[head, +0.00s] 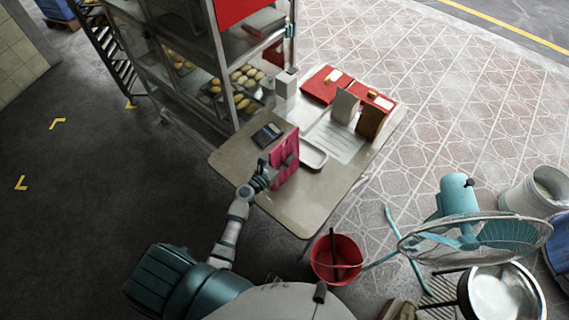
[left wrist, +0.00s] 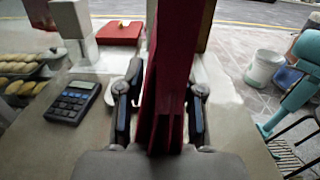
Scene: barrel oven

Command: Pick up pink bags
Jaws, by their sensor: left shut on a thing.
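A pink bag (head: 285,158) is upright at the near left part of the table (head: 306,207). My left gripper (head: 266,176) is shut on the pink bag. In the left wrist view the bag (left wrist: 170,80) stands between the two fingers (left wrist: 160,108) and looks dark red, hiding much of the table behind it. I cannot tell whether its bottom touches the table. My right gripper is not in view.
A calculator (head: 267,135), a white tray (head: 313,155), a brown bag (head: 371,121) and red boxes (head: 327,84) are on the table. A glass bread cabinet (head: 222,75) stands behind. A red bucket (head: 336,261) and teal fan (head: 475,232) stand in front right.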

